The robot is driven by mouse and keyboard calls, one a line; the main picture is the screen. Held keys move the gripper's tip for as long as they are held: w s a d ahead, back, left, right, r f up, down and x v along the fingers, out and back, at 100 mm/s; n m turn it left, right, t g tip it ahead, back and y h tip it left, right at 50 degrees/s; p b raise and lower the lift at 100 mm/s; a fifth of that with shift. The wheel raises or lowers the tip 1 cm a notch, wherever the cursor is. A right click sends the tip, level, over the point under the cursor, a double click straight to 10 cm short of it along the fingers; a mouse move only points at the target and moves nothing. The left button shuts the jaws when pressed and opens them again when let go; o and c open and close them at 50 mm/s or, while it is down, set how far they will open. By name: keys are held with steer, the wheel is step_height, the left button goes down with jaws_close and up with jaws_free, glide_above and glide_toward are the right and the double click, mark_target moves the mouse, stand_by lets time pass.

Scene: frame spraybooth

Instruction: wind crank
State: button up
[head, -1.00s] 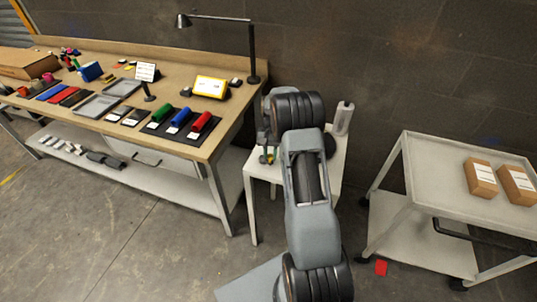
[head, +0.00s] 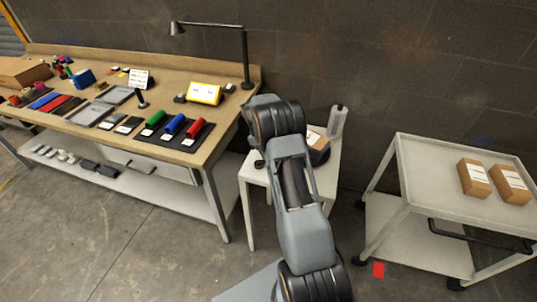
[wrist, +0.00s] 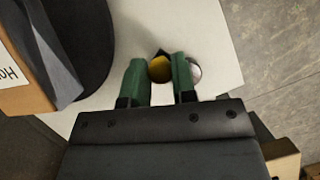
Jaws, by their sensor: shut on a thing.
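In the wrist view my gripper (wrist: 159,82) has its green fingers closed around a round yellow knob (wrist: 159,68), apparently the crank's handle. A small dark piece shows just beyond the knob. In the head view the labelled box (head: 316,133) stands on the small white table (head: 256,178). My arm hides the knob and most of my gripper there.
A silvery round thing (wrist: 194,70) lies right of the fingers. A grey bottle (head: 337,121) stands at the back of the small table. The workbench (head: 215,128) with coloured rolls is to the left, and a cart (head: 440,200) with two cartons to the right.

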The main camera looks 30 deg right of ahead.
steer(key=n, duration=0.2)
steer(key=w+n+h, duration=0.1)
steer(key=shift+w+d+n+t, duration=0.1)
steer(key=shift+w+n+t, duration=0.1)
steer(key=shift+n+t, duration=0.2)
steer(key=n, duration=0.1)
steer(key=w+n+t+h, duration=0.1)
steer(key=n, duration=0.1)
steer(key=shift+n, duration=0.3)
steer(key=n+t, duration=0.1)
steer(key=n, duration=0.1)
steer(key=w+n+p, duration=0.1)
steer(key=n, duration=0.1)
steer(key=shift+w+a+r+t+h, duration=0.1)
steer(key=shift+w+a+t+h, duration=0.05)
steer(key=shift+a+t+h, duration=0.2)
steer(key=shift+w+a+n+t+p, duration=0.2)
steer(key=shift+n+t, duration=0.1)
steer(key=shift+n, duration=0.5)
steer(key=shift+w+a+n+t+p, duration=0.15)
steer(key=shift+a+n+t, duration=0.1)
steer(key=shift+n, duration=0.55)
steer(key=o, duration=0.9)
steer(key=v, duration=1.3)
steer(key=shift+s+a+r+b, duration=0.1)
steer(key=shift+r+b, duration=0.15)
steer(key=shift+b, duration=0.15)
